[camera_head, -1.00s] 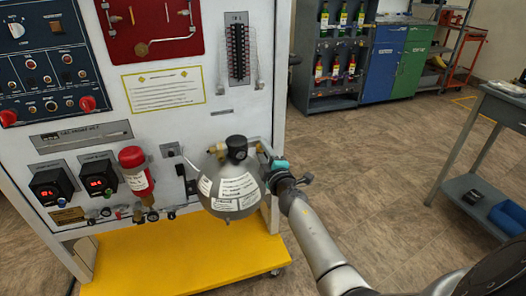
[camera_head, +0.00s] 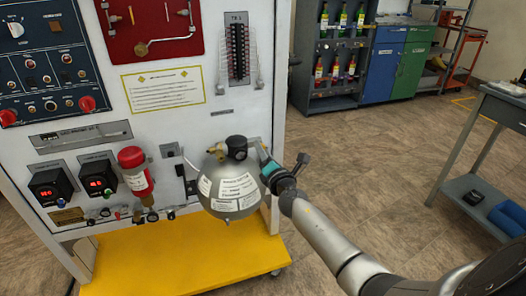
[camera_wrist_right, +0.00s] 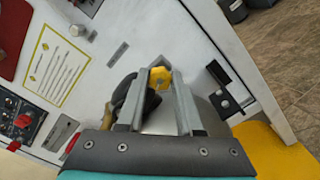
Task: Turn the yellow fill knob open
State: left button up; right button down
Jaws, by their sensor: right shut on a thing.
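The yellow fill knob (camera_wrist_right: 160,77) shows in the right wrist view between the tips of my right gripper (camera_wrist_right: 160,80), which is shut on it. In the head view my right gripper (camera_head: 256,150) reaches in from the right, at the upper right of a round grey metal sphere (camera_head: 235,190) with white labels. The knob is hidden behind the fingers there. A black cap (camera_head: 237,147) and a brass fitting (camera_head: 216,150) sit on top of the sphere. My left gripper is not in view.
The white trainer panel (camera_head: 215,125) stands right behind the sphere, with a red cylinder (camera_head: 135,171) to the left. A yellow base shelf (camera_head: 180,262) lies below. A grey table (camera_head: 500,110) stands far right, with open floor between.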

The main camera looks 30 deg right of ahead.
jog(key=shift+n, duration=1)
jog(key=n, duration=0.2)
jog(key=shift+n, duration=0.4)
jog(key=shift+n+p, duration=0.45)
jog(key=shift+n, duration=0.85)
jog(key=n+p, duration=0.1)
jog(key=n, duration=0.2)
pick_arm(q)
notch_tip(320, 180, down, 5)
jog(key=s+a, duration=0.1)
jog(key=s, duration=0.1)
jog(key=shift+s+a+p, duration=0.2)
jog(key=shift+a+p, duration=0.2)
pick_arm(e)
jog(key=shift+n, duration=1.5)
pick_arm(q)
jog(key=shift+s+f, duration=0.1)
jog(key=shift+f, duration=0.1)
pick_arm(e)
jog(key=c, duration=0.8)
grip_release()
jog(key=shift+c, duration=0.2)
